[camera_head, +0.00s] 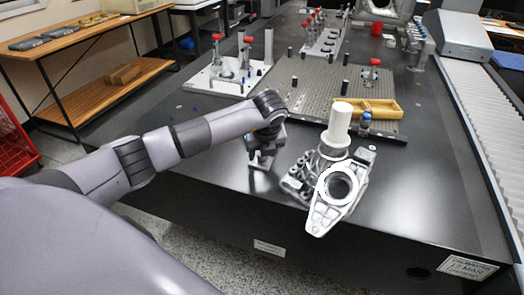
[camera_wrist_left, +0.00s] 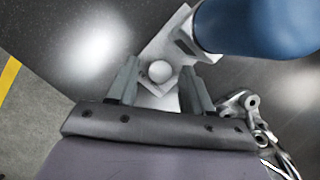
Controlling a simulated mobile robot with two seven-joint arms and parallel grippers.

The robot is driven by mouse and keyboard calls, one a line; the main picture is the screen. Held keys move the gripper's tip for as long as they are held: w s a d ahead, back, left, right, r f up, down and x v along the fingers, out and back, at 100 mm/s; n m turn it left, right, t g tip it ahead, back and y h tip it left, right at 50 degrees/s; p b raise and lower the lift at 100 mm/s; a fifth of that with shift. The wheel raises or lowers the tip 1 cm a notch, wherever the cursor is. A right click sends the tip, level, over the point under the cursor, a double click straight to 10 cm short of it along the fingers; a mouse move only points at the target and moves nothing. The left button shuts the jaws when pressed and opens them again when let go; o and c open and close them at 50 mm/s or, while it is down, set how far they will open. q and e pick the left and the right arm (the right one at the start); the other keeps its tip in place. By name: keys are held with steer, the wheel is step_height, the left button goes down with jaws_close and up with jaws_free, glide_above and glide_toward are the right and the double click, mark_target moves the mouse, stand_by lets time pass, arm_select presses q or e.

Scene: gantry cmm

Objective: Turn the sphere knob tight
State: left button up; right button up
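The sphere knob (camera_wrist_left: 160,71) shows in the left wrist view as a small pale grey ball on a light grey metal plate (camera_wrist_left: 158,98). My left gripper (camera_wrist_left: 159,84) is open, with one finger on each side of the ball in that view. Gaps show between the ball and both fingers; I cannot tell the height between them. In the head view my left gripper (camera_head: 262,158) is low over the black table near its front edge, left of a metal casting, and the knob cannot be made out there. My right gripper is not in view.
A big blue rounded part (camera_wrist_left: 255,25) is close beside the plate in the wrist view. The silver casting (camera_head: 325,205) with a white cylinder (camera_head: 338,125) stands right of my gripper. Behind are a perforated plate (camera_head: 305,85) and a yellow tray (camera_head: 375,108). The black table (camera_head: 215,215) is clear at front left.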

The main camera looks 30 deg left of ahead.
arm_select(q)
jaws_close()
steer(key=shift+m, duration=0.4)
steer(key=m, duration=0.2)
steer(key=m+t+h+b, duration=0.1)
steer(key=shift+s+a+m+h+b, duration=0.1)
steer(key=shift+a+m+h+b, duration=0.1)
steer(key=shift+m+h+b, duration=0.15)
steer(key=m+h, duration=0.1)
steer(key=m, duration=0.1)
steer(key=m+h+b, duration=0.1)
steer(key=m, duration=0.2)
steer(key=shift+a+m, duration=0.2)
steer(key=shift+m, duration=0.05)
steer(key=m+h, duration=0.1)
steer(key=m, duration=0.1)
steer(key=m+h+b, duration=0.1)
steer(key=m, duration=0.2)
steer(key=shift+a, duration=0.15)
steer(key=shift+a+m+g+h+b, duration=0.1)
steer(key=shift+m+g+h+b, duration=0.25)
steer(key=shift+m, duration=0.9)
steer(key=shift+m+g+h+b, duration=0.2)
steer(key=shift+m+g+h, duration=0.2)
steer(key=shift+m, duration=0.85)
